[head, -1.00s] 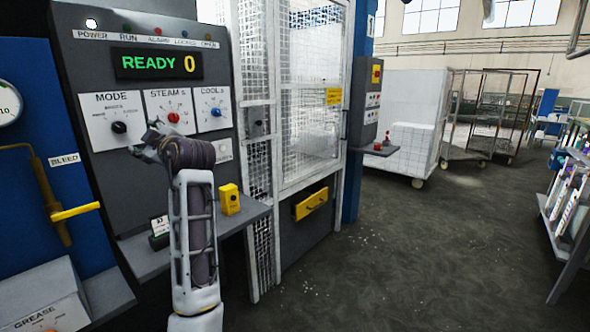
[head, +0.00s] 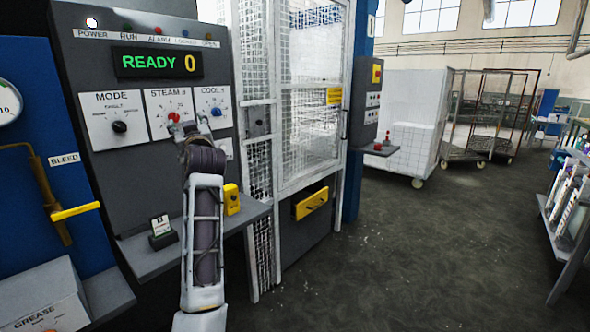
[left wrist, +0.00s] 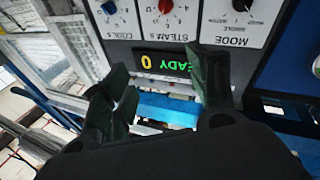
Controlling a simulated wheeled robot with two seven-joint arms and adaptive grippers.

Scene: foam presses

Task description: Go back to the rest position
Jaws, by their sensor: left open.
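The panel's green READY 0 display (head: 157,64) shows past the fingers, upside down in the wrist view. The MODE dial (head: 119,126) is left of the gripper and clear of it. The gripper partly covers the lower edge of the STEAM and COOL plates. My right gripper is not in view.
A shelf with a yellow button box (head: 231,198) and a small card stand (head: 161,230) lies below the panel. A yellow lever (head: 75,212) sticks out at left. A mesh guard door (head: 310,120) stands to the right. The floor (head: 420,250) at right is open.

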